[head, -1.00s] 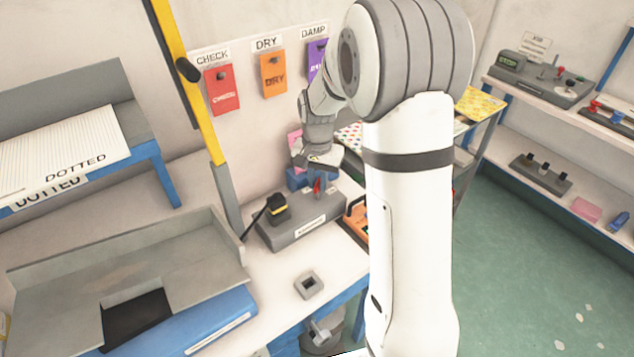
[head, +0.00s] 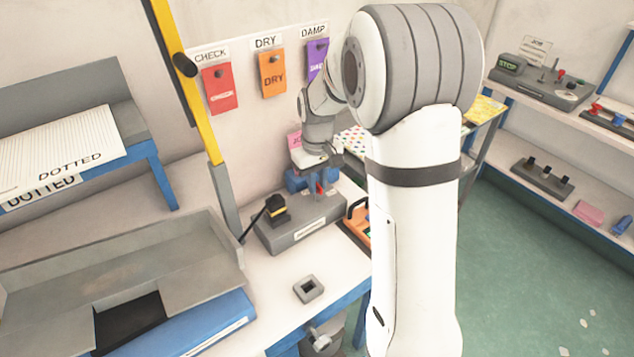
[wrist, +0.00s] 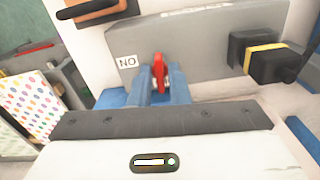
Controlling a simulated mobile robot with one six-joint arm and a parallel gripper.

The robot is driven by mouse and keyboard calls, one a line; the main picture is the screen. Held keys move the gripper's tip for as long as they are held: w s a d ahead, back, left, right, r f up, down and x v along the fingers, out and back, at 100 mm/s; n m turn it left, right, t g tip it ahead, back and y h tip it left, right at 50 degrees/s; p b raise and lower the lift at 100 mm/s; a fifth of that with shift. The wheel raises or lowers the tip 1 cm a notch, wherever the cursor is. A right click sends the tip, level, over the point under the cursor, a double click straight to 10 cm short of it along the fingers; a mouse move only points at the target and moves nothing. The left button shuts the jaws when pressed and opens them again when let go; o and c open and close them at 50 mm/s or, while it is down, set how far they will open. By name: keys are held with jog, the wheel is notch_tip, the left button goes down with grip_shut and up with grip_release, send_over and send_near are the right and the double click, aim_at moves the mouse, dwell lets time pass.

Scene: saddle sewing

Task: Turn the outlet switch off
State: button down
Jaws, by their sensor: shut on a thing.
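The grey outlet box (head: 290,236) stands on the bench in the head view and fills the top of the wrist view (wrist: 205,45). Its red switch lever (wrist: 158,73) stands between the two blue fingers of my gripper (wrist: 163,88). The gripper is shut on the lever, and the fingers hide its lower part. A small white label (wrist: 126,62), upside down in the wrist view, seems to read ON and lies just left of the lever. In the head view the lever (head: 320,188) shows as a small red piece by the fingers.
A black plug with a yellow band (wrist: 262,56) sits on the box, with a dark cord. A small grey square block (head: 309,289) lies on the bench in front. An orange-handled item (head: 357,220) is close to the box's right. Hanging cards (head: 271,71) are on the wall behind.

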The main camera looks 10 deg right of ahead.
jog(key=shift+n, duration=0.6)
jog(key=c, duration=1.4)
grip_release()
jog(key=shift+o, duration=0.2)
jog(key=shift+r, duration=0.1)
notch_tip(320, 180, up, 8)
jog(key=shift+f+b, duration=0.2)
jog(key=shift+b, duration=0.1)
jog(key=shift+s, duration=0.1)
jog(key=s+r+m+t, duration=0.1)
jog(key=s+m, duration=0.3)
jog(key=s, duration=1.9)
jog(key=shift+s+m+t, duration=0.3)
jog(key=shift+s+t, duration=0.05)
jog(key=shift+t, duration=0.55)
